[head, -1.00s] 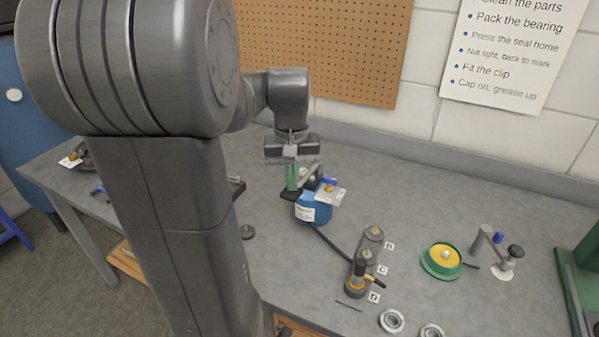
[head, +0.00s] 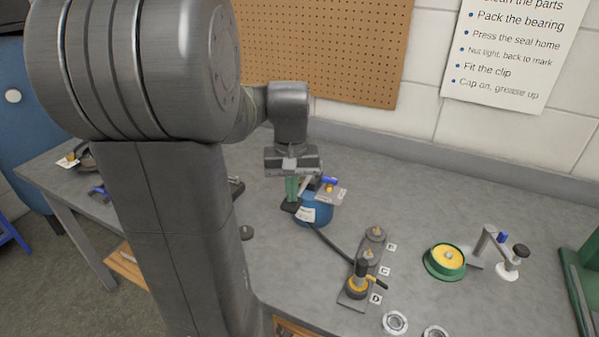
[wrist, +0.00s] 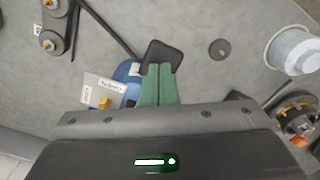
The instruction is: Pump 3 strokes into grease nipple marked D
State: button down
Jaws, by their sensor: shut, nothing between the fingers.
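My gripper (head: 291,188) is shut, its green fingers together above the bench beside the blue grease pump (head: 318,212). In the wrist view the fingertips (wrist: 158,72) overlap a dark pad (wrist: 163,54); I cannot tell whether they touch it. A black hose (head: 333,244) runs from the pump to a coupler (head: 360,278) on the nipple block (head: 348,300). The coupler sits at the nipple beside the label D (head: 376,299). Label C (head: 385,271) and one more label (head: 392,247) stand beside the other nipples. The pump is partly hidden behind my gripper.
A green and yellow round part (head: 446,261) and a small stand (head: 507,262) are to the right. Bearing rings (head: 395,322) lie at the front edge. A pegboard (head: 330,45) and wall are behind.

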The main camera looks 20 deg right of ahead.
jog(key=shift+f, duration=0.1)
jog(key=r+p, duration=0.6)
jog(key=shift+w+d+r+p, duration=0.3)
jog(key=shift+d+r, duration=0.05)
jog(key=shift+f, duration=0.1)
dwell(0.5)
